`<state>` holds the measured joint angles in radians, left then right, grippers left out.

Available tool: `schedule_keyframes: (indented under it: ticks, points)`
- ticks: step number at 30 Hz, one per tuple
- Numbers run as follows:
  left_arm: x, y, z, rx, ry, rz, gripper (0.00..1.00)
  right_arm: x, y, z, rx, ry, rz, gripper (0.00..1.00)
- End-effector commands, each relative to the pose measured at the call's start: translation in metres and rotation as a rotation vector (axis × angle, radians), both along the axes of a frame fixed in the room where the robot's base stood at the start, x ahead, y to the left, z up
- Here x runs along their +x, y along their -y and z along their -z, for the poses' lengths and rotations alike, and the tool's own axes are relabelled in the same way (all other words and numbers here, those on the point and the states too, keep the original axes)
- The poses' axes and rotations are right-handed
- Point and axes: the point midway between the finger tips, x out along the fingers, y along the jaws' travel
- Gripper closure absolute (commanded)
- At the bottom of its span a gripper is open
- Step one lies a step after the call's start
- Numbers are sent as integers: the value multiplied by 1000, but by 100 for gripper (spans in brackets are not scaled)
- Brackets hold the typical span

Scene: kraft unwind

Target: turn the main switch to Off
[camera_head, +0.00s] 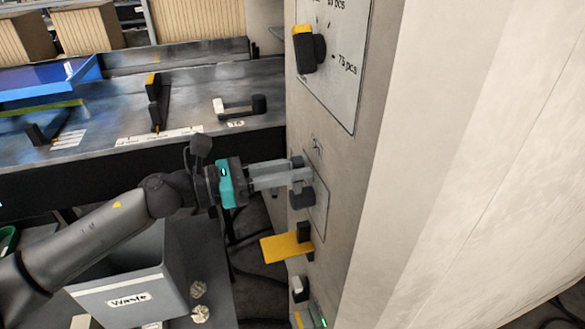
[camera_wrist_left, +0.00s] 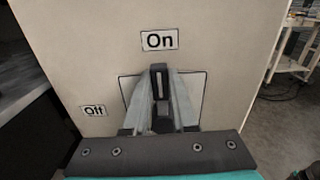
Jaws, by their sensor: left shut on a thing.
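The main switch is a dark handle on a grey plate on the cabinet's side. My left gripper (camera_wrist_left: 161,92) is shut on the handle, with one finger on each side. In the head view my left gripper (camera_head: 304,172) reaches in from the left to the switch (camera_head: 303,198), and its fingers hide part of the handle. My right gripper is not in view.
A yellow lever (camera_head: 284,247) sticks out just below the switch. A dial knob (camera_head: 309,48) with "pcs" marks is above. A grey "Waste" bin (camera_head: 125,300) stands below my left arm. A bench (camera_head: 205,85) with a blue tray is behind.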

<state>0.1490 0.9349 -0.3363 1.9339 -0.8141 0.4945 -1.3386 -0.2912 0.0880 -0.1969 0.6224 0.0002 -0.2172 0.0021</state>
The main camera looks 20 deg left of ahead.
Motion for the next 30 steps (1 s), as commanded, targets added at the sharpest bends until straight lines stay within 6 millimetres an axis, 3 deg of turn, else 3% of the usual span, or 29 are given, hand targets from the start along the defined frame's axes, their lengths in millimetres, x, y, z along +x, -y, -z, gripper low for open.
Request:
schedule_keyframes:
  ticks: [17,30]
  points:
    - [25,-17,6,-248,-365,-1,100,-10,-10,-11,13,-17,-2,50]
    - [43,-29,24,-483,-712,-2,100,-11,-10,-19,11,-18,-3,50]
